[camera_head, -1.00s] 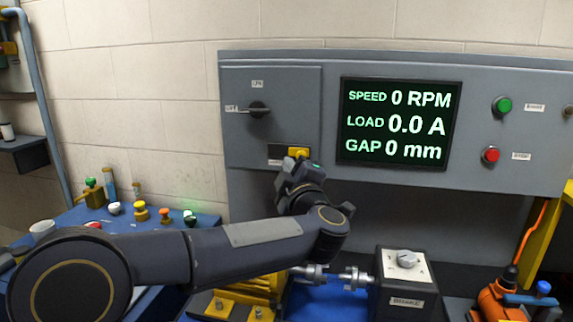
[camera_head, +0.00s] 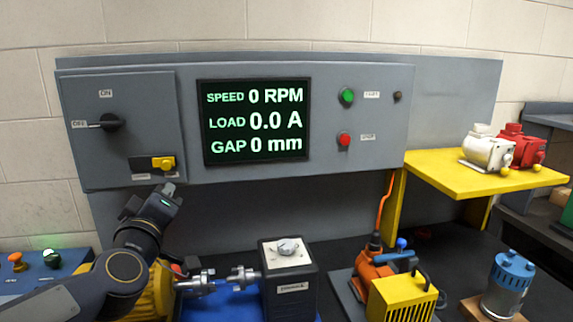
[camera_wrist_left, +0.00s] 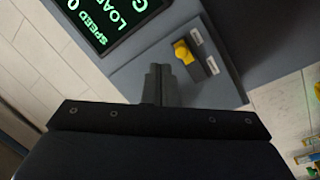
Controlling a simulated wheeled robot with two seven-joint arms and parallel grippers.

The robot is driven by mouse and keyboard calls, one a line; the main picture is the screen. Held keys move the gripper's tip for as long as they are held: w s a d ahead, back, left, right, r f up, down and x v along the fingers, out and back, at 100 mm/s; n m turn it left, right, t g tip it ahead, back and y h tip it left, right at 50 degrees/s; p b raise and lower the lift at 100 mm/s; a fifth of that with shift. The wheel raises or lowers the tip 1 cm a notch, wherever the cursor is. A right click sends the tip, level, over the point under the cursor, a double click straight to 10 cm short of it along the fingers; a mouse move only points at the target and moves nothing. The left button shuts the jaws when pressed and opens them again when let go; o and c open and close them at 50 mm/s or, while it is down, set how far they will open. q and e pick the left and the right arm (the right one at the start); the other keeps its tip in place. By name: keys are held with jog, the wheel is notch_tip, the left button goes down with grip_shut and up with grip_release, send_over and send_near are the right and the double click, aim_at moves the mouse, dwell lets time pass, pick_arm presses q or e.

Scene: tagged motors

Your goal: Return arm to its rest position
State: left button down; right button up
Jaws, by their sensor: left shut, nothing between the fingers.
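My left arm comes in from the lower left. My left gripper (camera_head: 167,190) is shut and empty, in front of the grey control panel (camera_head: 235,178), a little below the yellow switch (camera_head: 163,163). In the left wrist view the closed fingers (camera_wrist_left: 160,84) point toward the panel, and the same yellow switch (camera_wrist_left: 186,54) shows just beyond them to the right. The fingers appear apart from it. My right gripper is not in view.
The screen (camera_head: 255,122) reads 0 RPM, 0.0 A, 0 mm. Below the arm are a yellow motor (camera_head: 160,290) and a dark box with a knob (camera_head: 289,282). An orange pump (camera_head: 382,268) and a yellow shelf (camera_head: 450,180) with motors stand to the right.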

pick_arm(q)
jog(key=s+d+f+m+g+h, duration=0.1)
jog(key=s+f+m+g, duration=0.3)
jog(key=s+f, duration=0.9)
jog(key=s+d+f+m+g+h, duration=0.2)
jog(key=s+f+m+g+h, duration=0.2)
jog(key=s+f+g, duration=0.5)
jog(key=s+f+m, duration=0.1)
jog(key=s+f, duration=0.3)
jog(key=s, duration=0.2)
jog(key=shift+g, duration=0.3)
